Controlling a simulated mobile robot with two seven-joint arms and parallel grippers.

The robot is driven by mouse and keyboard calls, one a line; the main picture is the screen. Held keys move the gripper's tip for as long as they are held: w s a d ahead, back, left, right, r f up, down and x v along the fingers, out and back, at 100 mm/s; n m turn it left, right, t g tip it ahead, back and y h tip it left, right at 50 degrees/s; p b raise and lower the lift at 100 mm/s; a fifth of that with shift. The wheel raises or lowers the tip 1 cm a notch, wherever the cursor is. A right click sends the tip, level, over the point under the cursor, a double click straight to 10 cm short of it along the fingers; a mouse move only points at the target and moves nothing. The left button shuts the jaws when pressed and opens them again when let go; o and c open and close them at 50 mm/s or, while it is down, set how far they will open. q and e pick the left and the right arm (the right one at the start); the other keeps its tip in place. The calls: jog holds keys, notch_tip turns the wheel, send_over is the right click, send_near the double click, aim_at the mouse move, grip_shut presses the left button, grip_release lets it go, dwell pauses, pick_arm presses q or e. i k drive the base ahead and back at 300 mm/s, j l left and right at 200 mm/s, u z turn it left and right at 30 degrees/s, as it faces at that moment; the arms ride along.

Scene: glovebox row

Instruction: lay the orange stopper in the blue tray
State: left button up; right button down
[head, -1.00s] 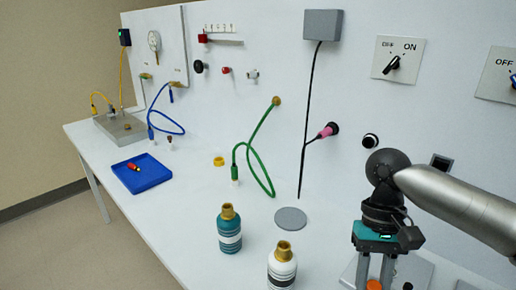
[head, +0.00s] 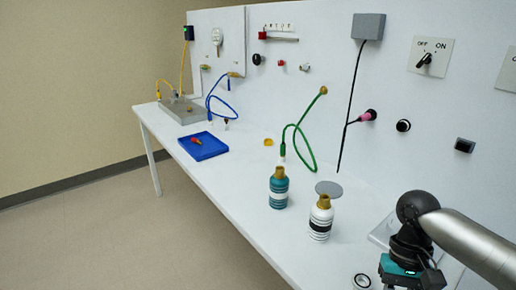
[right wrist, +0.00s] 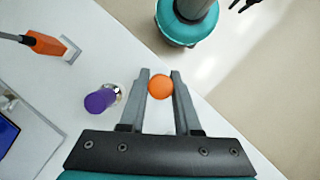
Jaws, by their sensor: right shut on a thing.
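My right gripper (right wrist: 160,73) is shut on the orange stopper (right wrist: 160,87), which sits between its fingertips in the right wrist view. In the head view my right gripper's body is at the bottom right; its fingers and the stopper are cut off there. The blue tray (head: 203,147) lies on the bench at the left, well away from the gripper. A small red and orange object (head: 197,141) lies in the tray. My left gripper does not show in the head view.
A teal bottle (head: 278,190) and a white bottle (head: 321,219) stand between tray and gripper. A green hose (head: 300,135) hangs from the wall panel. A purple object (right wrist: 101,101) is beside the gripper. Bench around the tray is mostly clear.

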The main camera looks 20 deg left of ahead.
aim_at(189, 147)
jog(key=u, duration=1.15)
jog(key=i+u, duration=0.35)
jog(key=i+l+u, duration=0.1)
jog(key=i+u, duration=0.25)
jog(key=i+l, duration=0.15)
jog(key=i, duration=0.25)
jog(key=i+l, duration=0.15)
jog(key=i, duration=0.3)
jog(key=i+l, duration=0.15)
jog(key=i, duration=0.25)
jog(key=i+z, duration=0.35)
jog(key=i+j+z, duration=0.2)
jog(key=i+z, duration=0.15)
jog(key=i, duration=0.05)
